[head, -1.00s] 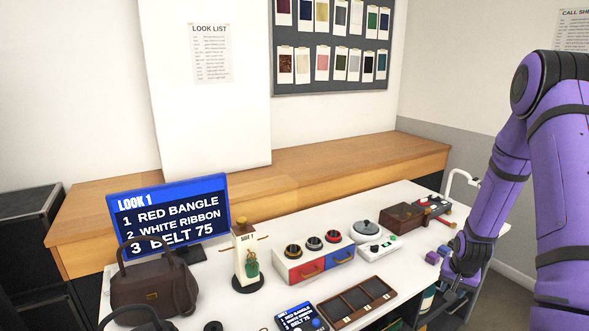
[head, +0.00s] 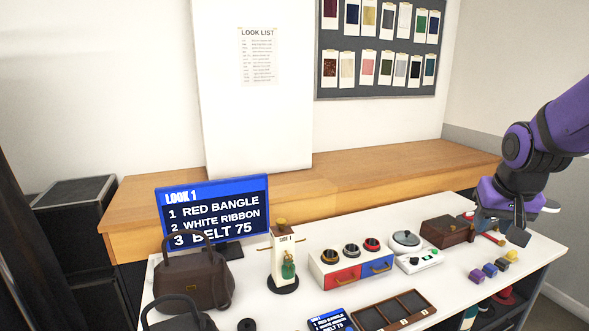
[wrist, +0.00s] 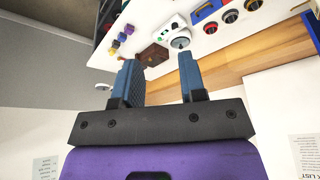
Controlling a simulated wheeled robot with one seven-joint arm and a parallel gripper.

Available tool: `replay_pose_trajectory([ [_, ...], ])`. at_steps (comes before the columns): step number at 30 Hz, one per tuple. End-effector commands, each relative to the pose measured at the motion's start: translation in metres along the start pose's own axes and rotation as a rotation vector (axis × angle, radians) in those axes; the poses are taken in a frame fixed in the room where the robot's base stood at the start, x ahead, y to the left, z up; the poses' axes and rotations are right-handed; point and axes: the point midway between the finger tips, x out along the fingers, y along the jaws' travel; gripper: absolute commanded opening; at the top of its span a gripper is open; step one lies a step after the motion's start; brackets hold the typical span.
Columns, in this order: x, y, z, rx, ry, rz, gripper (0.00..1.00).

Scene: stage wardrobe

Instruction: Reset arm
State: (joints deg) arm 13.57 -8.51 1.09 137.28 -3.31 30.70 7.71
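My gripper shows in the wrist view (wrist: 165,80) with its two blue-grey fingers apart and nothing between them. In the head view my gripper (head: 515,228) hangs at the right, above the right end of the white table (head: 300,285), near the brown box (head: 447,231). Its fingertips are too small and dark to make out clearly there. My purple arm reaches in from the right edge.
A screen (head: 213,213) lists red bangle, white ribbon and belt 75. A bangle box (head: 350,266), a stand (head: 284,258), a dark tray (head: 395,310) and handbags (head: 193,278) fill the table. Small coloured blocks (head: 490,270) lie at the right. A wooden ledge (head: 340,190) runs behind.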

Motion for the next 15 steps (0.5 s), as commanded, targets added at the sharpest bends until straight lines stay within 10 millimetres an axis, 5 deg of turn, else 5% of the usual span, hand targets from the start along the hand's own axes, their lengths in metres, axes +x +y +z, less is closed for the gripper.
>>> replay_pose_trajectory([
  [6,-0.061,-0.020,0.038,-0.086,0.038,-0.033,0.38],
  [15,-0.125,-0.032,0.102,-0.202,0.080,-0.087,0.38],
])
